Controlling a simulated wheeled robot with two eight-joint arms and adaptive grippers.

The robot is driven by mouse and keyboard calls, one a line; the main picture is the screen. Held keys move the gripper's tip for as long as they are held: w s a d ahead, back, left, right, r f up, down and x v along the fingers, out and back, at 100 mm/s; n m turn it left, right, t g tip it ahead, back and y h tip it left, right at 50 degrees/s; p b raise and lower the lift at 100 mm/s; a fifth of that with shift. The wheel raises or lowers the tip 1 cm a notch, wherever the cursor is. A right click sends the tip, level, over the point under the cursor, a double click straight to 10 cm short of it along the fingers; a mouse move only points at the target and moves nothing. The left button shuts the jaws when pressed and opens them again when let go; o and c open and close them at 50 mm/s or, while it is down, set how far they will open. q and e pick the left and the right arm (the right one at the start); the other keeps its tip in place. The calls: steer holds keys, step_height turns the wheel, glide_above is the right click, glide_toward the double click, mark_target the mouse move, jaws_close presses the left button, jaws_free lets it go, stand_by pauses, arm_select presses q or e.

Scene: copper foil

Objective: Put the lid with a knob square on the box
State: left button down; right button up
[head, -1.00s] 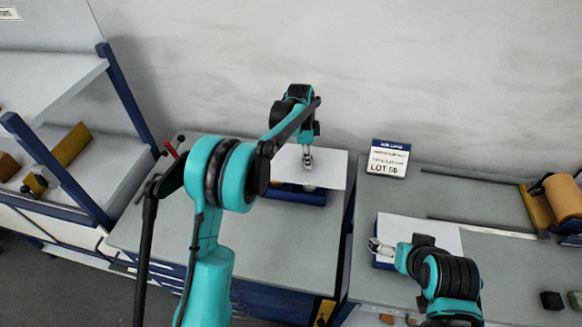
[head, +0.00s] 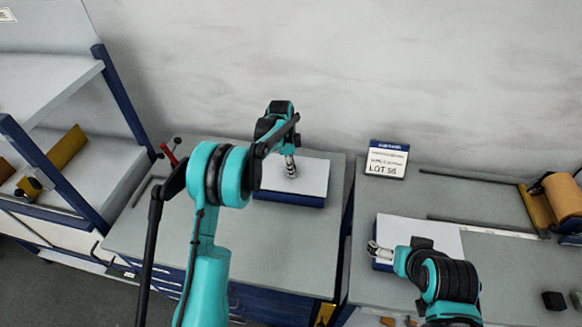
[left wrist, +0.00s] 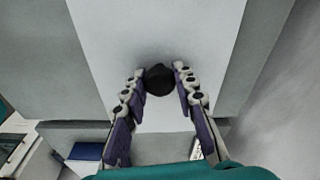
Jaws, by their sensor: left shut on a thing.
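The lid is a flat white plate (head: 312,174) with a dark round knob; the knob (left wrist: 159,78) shows between the fingers in the left wrist view. My left gripper (head: 291,170) is shut on the knob from above. The blue box (head: 300,199) is under the lid on the left bench, and its front wall shows below the lid's front edge. The lid's edges look roughly in line with the box; I cannot tell whether they touch all round. My arm hides the left end. My right gripper (head: 376,250) is beside a white-topped blue item (head: 425,232); its jaws are too small to judge.
A sign card (head: 386,158) stands at the back, right of the box. A red-handled tool (head: 169,154) lies at the bench's back left, beside a shelf rack (head: 120,88). A brown roll (head: 560,195) and a dark block (head: 553,300) are at the far right.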

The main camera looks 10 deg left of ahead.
arm_select(q)
steer(key=shift+f+b, duration=0.5)
steer(key=shift+f, duration=0.15)
steer(key=c, duration=1.2)
jaws_free()
steer(key=shift+r, duration=0.15)
